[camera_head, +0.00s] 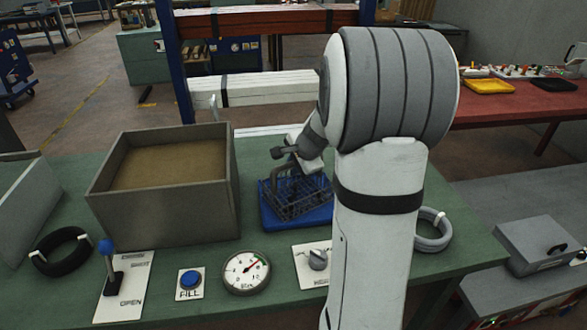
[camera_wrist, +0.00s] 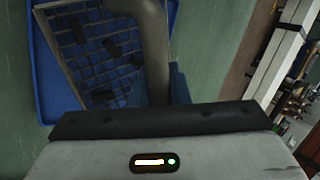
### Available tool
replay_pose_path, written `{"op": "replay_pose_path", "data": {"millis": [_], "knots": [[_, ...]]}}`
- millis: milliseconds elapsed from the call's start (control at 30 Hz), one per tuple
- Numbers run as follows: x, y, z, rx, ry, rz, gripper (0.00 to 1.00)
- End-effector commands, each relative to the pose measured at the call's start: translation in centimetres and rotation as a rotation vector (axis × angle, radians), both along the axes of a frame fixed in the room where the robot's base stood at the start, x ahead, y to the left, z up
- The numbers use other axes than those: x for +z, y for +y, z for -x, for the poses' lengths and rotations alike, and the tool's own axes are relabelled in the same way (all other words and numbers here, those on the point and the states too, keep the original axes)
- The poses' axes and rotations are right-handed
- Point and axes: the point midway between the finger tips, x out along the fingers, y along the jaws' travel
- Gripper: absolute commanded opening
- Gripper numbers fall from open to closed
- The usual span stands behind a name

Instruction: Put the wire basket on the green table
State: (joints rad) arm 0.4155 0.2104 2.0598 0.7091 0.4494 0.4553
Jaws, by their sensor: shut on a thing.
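The wire basket (camera_head: 300,197) is dark, with a raised handle, and sits on or just above a blue tray (camera_head: 268,219) on the green table (camera_head: 270,285). Several dark pieces seem to lie inside the basket. My gripper (camera_head: 292,172) is at the basket's handle and shut on it; my arm hides the basket's right side. In the wrist view the basket's mesh (camera_wrist: 95,50) and thick grey handle (camera_wrist: 155,50) show close in front of my gripper, over the blue tray (camera_wrist: 48,85). I cannot tell whether the basket touches the tray.
A large grey box (camera_head: 165,215) stands left of the basket. A black cable coil (camera_head: 62,252) lies left, a grey coil (camera_head: 433,230) right of my arm.

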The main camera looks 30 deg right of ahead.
Motion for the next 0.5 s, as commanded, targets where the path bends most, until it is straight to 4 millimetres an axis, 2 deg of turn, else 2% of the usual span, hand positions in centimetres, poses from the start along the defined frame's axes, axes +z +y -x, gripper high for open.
{"op": "replay_pose_path", "data": {"millis": [333,367,500], "knots": [[-0.4,-0.12,-0.01,-0.002,-0.002,0.002,0.0],[-0.46,-0.11,0.01,-0.002,-0.001,0.001,0.17],[-0.34,-0.13,0.01,-0.002,-0.001,0.001,0.28]]}}
